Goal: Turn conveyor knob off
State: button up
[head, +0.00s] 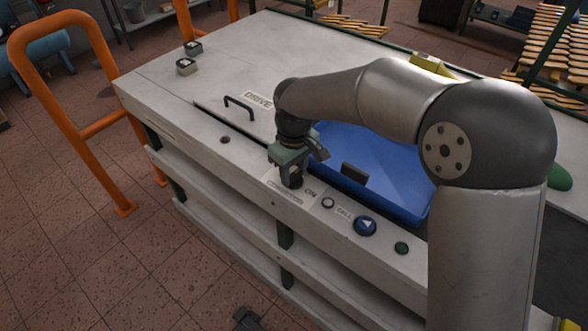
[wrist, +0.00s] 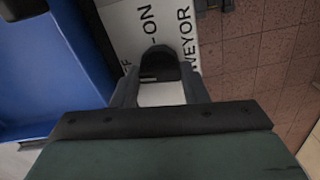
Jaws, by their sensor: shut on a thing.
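The conveyor knob (wrist: 158,66) is black with a rounded end. In the wrist view it sits between the two fingers of my gripper (wrist: 158,90), which is shut on it. The knob's rounded end lies beside the "ON" mark on the white label plate (wrist: 118,25). Part of the "OFF" lettering shows at the left, mostly hidden by a finger. In the head view my gripper (head: 291,180) points down at the front edge of the machine top, and the fingers largely hide the knob.
A blue tray (head: 385,178) lies right behind my gripper, with a dark block (head: 354,173) at its near edge. To the right along the front edge are a small call button (head: 327,203), a blue arrow button (head: 365,225) and a green button (head: 401,248). A black handle (head: 240,104) stands left.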

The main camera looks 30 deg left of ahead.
aim_at(294, 173)
jog(key=shift+r+n, duration=0.1)
jog(key=shift+n, duration=0.7)
jog(key=o, duration=1)
notch_tip(294, 173, up, 17)
jog(key=shift+r, duration=0.2)
